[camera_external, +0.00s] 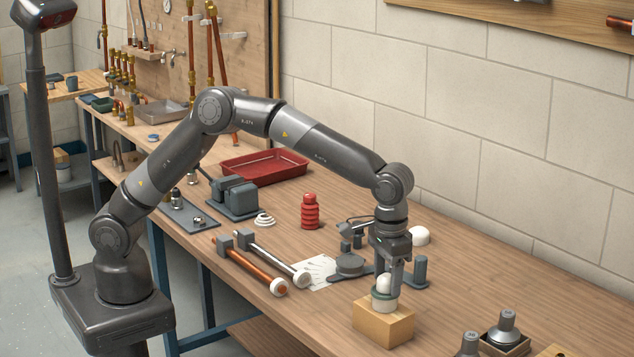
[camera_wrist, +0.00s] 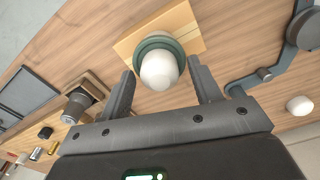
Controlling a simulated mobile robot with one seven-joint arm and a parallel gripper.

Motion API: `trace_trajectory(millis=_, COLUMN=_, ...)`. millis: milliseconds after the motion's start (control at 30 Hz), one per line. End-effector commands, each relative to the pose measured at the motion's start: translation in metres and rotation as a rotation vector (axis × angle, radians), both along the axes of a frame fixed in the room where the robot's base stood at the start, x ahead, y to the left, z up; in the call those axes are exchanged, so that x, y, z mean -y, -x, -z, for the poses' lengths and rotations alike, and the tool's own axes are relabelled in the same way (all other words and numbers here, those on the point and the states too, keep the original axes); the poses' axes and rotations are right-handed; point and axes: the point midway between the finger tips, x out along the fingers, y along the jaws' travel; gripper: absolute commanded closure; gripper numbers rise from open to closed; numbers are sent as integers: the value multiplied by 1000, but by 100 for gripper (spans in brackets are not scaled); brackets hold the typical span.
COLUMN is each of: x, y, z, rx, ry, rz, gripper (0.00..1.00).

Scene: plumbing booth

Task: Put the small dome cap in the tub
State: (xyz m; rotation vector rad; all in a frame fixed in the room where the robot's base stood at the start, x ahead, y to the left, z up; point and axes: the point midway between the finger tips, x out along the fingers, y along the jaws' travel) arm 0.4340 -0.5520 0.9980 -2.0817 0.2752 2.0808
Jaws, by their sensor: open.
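A small white dome cap (camera_external: 384,282) sits upright in a green ring on a short white base, on top of a wooden block (camera_external: 370,326). My gripper (camera_external: 386,287) points straight down over it, open, with a finger on each side. In the wrist view the dome cap (camera_wrist: 159,71) lies between the two spread finger tips (camera_wrist: 160,68), with gaps on both sides. A larger white dome (camera_external: 419,236) rests on the table behind the gripper. A red open tray (camera_external: 232,178) stands farther back; I cannot tell whether it is the tub.
Close by are a grey stand (camera_external: 420,273) and a round grey disc (camera_external: 349,264). Grey weights (camera_external: 507,328) stand at front right. The table's right side is mostly clear.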

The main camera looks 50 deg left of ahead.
Motion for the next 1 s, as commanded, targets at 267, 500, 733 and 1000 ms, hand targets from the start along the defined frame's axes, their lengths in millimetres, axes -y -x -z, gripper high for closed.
trace_trajectory(millis=267, x=0, y=0, z=-12, rx=1, ry=0, rz=0, gripper=42)
trace_trajectory(millis=500, x=1, y=0, z=-61, rx=2, ry=3, rz=0, gripper=42)
trace_trajectory(millis=733, x=1, y=0, z=-104, rx=2, ry=1, rz=0, gripper=42)
trace_trajectory(millis=1000, x=0, y=0, z=-123, rx=0, ry=-1, rz=0, gripper=42)
